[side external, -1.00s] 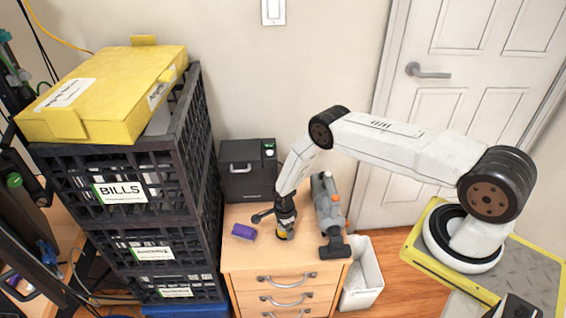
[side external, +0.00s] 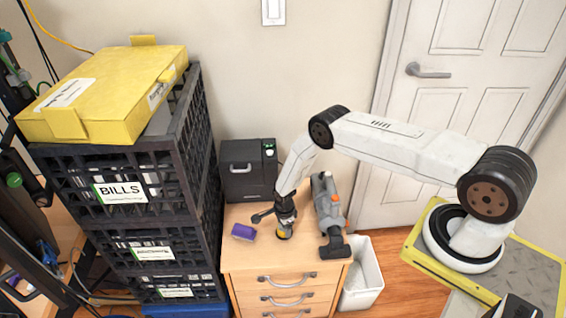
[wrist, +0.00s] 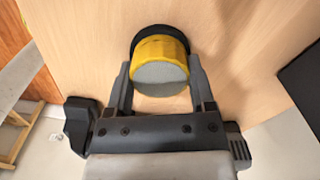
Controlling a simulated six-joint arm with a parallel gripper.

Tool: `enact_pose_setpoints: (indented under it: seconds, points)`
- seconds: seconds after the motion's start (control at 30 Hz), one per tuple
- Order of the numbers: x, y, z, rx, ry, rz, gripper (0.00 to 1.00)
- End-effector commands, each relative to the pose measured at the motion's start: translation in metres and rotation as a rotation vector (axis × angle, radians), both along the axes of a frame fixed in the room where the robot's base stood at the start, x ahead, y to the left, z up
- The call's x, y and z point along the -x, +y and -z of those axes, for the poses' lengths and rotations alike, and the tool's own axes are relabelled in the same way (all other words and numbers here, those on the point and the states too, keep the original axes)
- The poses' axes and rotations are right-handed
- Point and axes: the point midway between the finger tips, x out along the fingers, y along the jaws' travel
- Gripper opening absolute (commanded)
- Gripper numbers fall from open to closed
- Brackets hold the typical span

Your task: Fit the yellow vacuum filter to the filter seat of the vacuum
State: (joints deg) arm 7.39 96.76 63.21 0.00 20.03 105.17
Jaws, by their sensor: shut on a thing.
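The yellow vacuum filter (wrist: 162,62) has a pale grey end face and a black rim on its far side. My gripper (wrist: 160,82) is shut on it, with one finger on each side. In the side external view, my gripper (side external: 285,226) is low over the wooden drawer unit's top, and the yellow of the filter (side external: 284,235) shows small beneath it. I cannot tell whether the filter touches the top. The grey vacuum (side external: 329,212) with orange parts lies just right of my gripper, apart from it. Its filter seat cannot be made out.
A purple block (side external: 243,232) and a small black part (side external: 262,215) are left of my gripper on the drawer unit (side external: 285,262). A black box (side external: 248,172) stands behind. Tall black crates (side external: 207,150) stand left. A white bin (side external: 362,272) stands right.

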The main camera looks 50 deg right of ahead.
Motion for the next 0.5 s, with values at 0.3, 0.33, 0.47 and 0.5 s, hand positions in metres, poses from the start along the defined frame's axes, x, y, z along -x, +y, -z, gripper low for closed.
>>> enact_pose_setpoints:
  seconds: [0.3,0.33,0.47,0.5]
  points:
    - [-0.001,0.000,-0.009,0.000,-0.001,0.000,0.08]
    - [-0.001,0.000,-0.011,0.000,-0.001,0.000,0.08]
    - [0.000,0.000,-0.015,0.000,-0.001,0.000,0.08]
    - [0.000,0.000,-0.017,0.000,-0.001,0.000,0.08]
